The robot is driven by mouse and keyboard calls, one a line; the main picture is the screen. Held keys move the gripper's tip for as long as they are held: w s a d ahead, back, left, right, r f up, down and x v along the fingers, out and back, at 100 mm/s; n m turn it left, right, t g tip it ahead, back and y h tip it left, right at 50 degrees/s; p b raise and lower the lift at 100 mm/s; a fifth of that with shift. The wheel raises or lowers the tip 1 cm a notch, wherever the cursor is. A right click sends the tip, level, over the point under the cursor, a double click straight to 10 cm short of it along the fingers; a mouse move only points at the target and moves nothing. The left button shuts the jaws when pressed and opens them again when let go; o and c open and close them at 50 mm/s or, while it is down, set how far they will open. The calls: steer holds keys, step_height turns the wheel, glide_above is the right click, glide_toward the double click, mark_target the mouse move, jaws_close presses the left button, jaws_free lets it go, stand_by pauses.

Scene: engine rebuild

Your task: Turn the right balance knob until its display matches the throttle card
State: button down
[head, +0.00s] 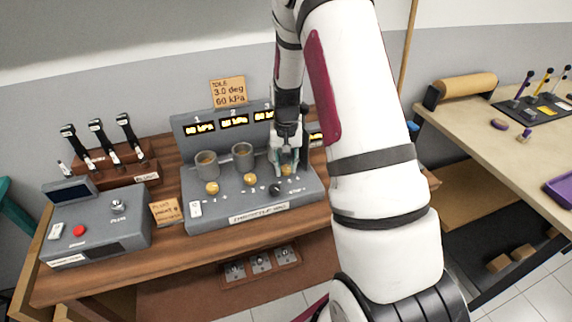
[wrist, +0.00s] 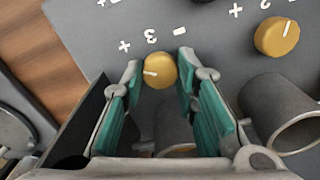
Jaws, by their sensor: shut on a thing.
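The throttle card (head: 228,92) reads IDLE, 3.0 deg, 60 kPa. The grey throttle rig (head: 195,148) stands below it on the bench. The right balance knob (head: 287,170) is the brass one at the right of the row. In the wrist view this knob (wrist: 159,70), beside the number 3, has its white mark pointing left. My gripper (head: 288,166) reaches down over it, fingers (wrist: 159,75) shut on its sides. The third display (head: 263,115) is lit and appears to read about 60 kPa, its right end hidden by my arm.
Two other brass knobs (head: 212,188) (head: 250,179) and grey cylinders (head: 206,163) (head: 242,156) stand close by on the rig. A control box (head: 95,225) with a red button is at left, levers (head: 105,145) behind it. A second table (head: 470,130) is at right.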

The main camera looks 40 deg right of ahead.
mark_target(286, 168)
steer(key=c, duration=1.2)
jaws_free()
steer(key=shift+c, duration=0.2)
step_height(286, 168, up, 12)
